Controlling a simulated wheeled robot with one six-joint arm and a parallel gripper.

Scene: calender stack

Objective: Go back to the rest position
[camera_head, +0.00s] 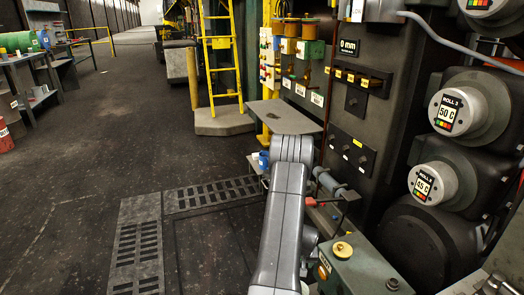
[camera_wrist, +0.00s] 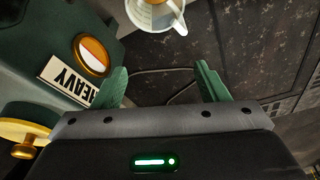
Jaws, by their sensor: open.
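My gripper (camera_wrist: 163,82) shows in the wrist view with its two green fingers apart and nothing between them. Dark floor and a thin grey curved line show beyond the gap. A green housing (camera_wrist: 35,35) with a "HEAVY" label and an orange-and-white round sight glass (camera_wrist: 93,55) is close on the left. My grey arm reaches forward from the bottom middle of the head view. My gripper cannot be made out there.
A white handled cup (camera_wrist: 158,14) is at the top of the wrist view. In the head view, a green box (camera_head: 360,272) with a yellow knob (camera_head: 343,249) stands right of my arm. A grey shelf (camera_head: 283,117) lies ahead, machine rolls (camera_head: 440,180) right. Floor at left is open.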

